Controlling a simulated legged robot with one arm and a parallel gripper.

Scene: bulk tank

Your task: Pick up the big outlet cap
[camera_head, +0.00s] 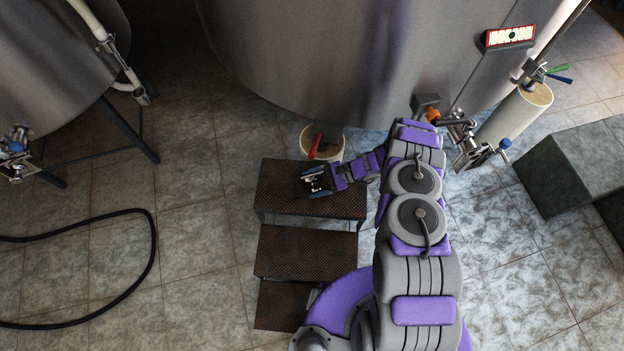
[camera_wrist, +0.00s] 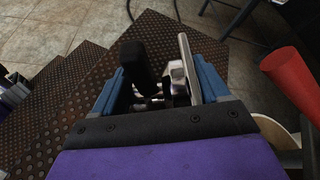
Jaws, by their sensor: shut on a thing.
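My gripper (camera_head: 316,181) is above the top step of a brown stair. It is shut on a metallic piece, which looks like the big outlet cap (camera_wrist: 188,68). In the wrist view the cap shows nearly edge-on, as a thin pale plate with a small metal fitting beside it. It sits between the blue-sided jaws, next to a black part on the left. The hold itself is partly hidden by the gripper's body. In the head view the piece is too small to make out clearly.
The textured brown steps (camera_head: 307,252) lie under my gripper. A white bucket (camera_head: 332,152) with a red-handled item (camera_head: 316,146) stands just beyond. A large steel tank (camera_head: 330,60) rises behind. A black hose (camera_head: 150,262) lies on the tiles at left. Dark blocks (camera_head: 580,165) stand right.

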